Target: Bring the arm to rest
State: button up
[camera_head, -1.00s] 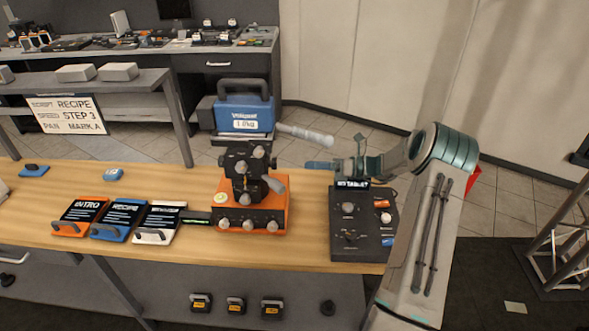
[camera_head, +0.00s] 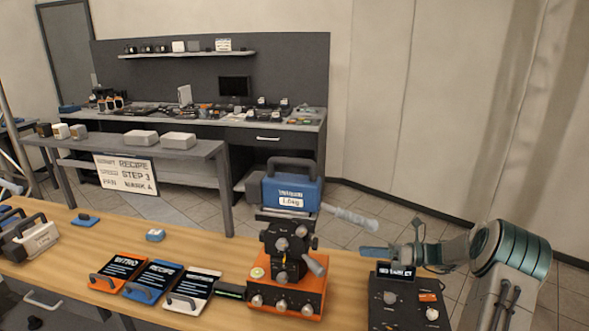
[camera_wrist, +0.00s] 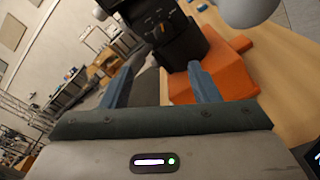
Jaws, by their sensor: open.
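My arm reaches in from the right in the head view, with my gripper (camera_head: 388,252) at its left end, above the black control box. In the wrist view my gripper (camera_wrist: 160,90) shows two blue-grey fingers well apart, with nothing between them. Beyond the fingers stand the orange base (camera_wrist: 205,80) and the dark head of the motion rig. In the head view the rig's orange base (camera_head: 290,295) is to the left of my gripper, and a blue box marked 1.0kg (camera_head: 290,190) sits on top. The fingers appear clear of the rig.
The black control box (camera_head: 400,312) stands below my gripper. Orange, blue and white cards (camera_head: 150,280) lie on the wooden table (camera_head: 205,248) to the left. A grey bench (camera_head: 190,152) with pale blocks stands behind. Open floor lies behind the table.

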jog(key=s+a+r+n+g+h, duration=0.3)
jog(key=s+a+r+n+h, duration=0.1)
jog(key=s+a+n, duration=0.3)
jog(key=s+a+r+n+g+h, duration=0.2)
jog(key=s+a+r+n+h, duration=0.1)
jog(key=s+a+n+h, duration=0.3)
jog(key=s+r+n+t+h, duration=0.1)
jog(key=s+n+h, duration=0.2)
jog(key=s+n, duration=0.4)
jog(key=s+r+n+t+h, duration=0.2)
jog(key=s+n, duration=0.5)
jog(key=s, duration=0.5)
jog(key=shift+n+t+h, duration=0.3)
jog(key=shift+n+h, duration=0.1)
jog(key=shift+h, duration=0.4)
jog(key=shift+s+d, duration=0.15)
jog(key=shift+d, duration=0.05)
jog(key=c, duration=0.4)
jog(key=shift+a, duration=0.15)
